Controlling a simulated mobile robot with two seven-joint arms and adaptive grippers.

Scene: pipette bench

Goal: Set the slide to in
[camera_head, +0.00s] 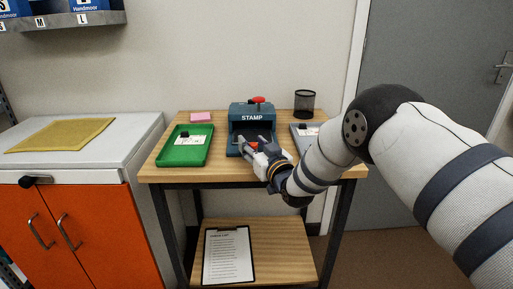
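A dark blue stamp press (251,111) marked "STAMP" stands on the wooden bench, with a red knob (258,100) on top. It has a dark opening at the front, where the slide would sit; I cannot make out the slide's position. My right gripper (253,146) is at the front of this opening, its fingers apart at either side of a small red-orange part (254,145). I cannot tell whether the fingers touch or grip that part. The gripper and wrist hide much of the press's lower front. My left gripper is not in view.
A green tray (207,145) with a paper and a dark stamp-like piece lies left of the press. A grey tray (296,128) is partly behind my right arm. A clipboard (228,256) lies on the lower shelf.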

